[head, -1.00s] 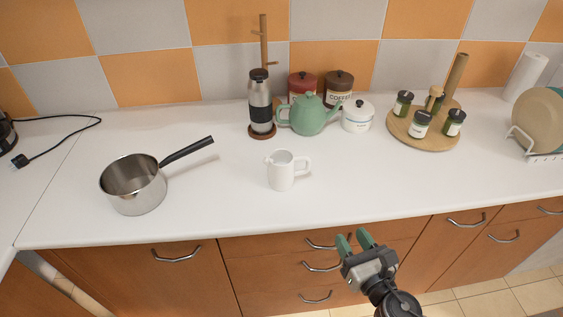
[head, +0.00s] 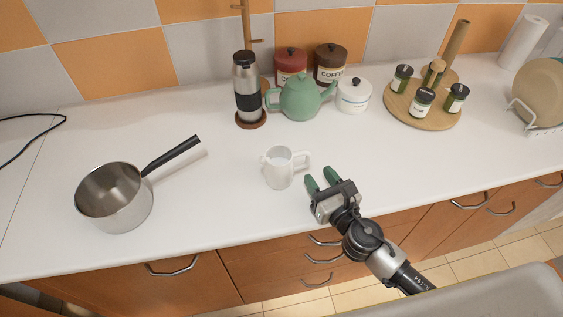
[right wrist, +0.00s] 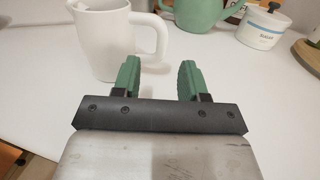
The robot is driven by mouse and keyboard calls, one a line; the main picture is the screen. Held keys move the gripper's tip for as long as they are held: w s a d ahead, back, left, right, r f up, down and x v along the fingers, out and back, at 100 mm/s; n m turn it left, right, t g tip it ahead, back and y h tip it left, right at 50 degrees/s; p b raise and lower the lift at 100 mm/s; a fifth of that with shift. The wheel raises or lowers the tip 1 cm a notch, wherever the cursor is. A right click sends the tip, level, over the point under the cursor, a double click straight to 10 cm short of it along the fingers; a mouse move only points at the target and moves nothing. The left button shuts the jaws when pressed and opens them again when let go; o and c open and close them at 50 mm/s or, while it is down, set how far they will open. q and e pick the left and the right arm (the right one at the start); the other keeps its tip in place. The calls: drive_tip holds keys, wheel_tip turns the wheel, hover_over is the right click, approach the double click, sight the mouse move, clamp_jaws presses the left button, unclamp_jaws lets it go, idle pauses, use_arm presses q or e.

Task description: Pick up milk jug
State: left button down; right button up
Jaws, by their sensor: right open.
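The white milk jug (head: 278,170) stands upright on the white counter, its handle on the right side. It also shows in the right wrist view (right wrist: 101,40), at the upper left, with its handle reaching right. My right gripper (head: 321,178) is open and empty, just right of the jug. In the wrist view the jug's handle is just beyond the green fingers (right wrist: 160,76), nearer the left finger. I cannot tell whether the left finger touches the jug. My left gripper is not in view.
A steel saucepan (head: 113,198) stands at the left. Behind the jug are a steel flask (head: 247,84), a green teapot (head: 299,98) and a white lidded pot (head: 353,95). A round wooden tray (head: 423,115) holds several jars. The counter between jug and saucepan is clear.

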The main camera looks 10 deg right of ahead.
sight(307, 166)
drive_tip(key=shift+w+a, duration=0.15)
drive_tip(key=shift+w, duration=0.25)
drive_tip(key=p+x, duration=0.1)
drive_tip(key=x, duration=0.4)
drive_tip(key=shift+w, duration=0.25)
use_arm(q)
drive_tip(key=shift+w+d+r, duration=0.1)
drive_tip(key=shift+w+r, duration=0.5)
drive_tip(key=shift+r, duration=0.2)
use_arm(e)
drive_tip(key=shift+r, duration=0.15)
clamp_jaws()
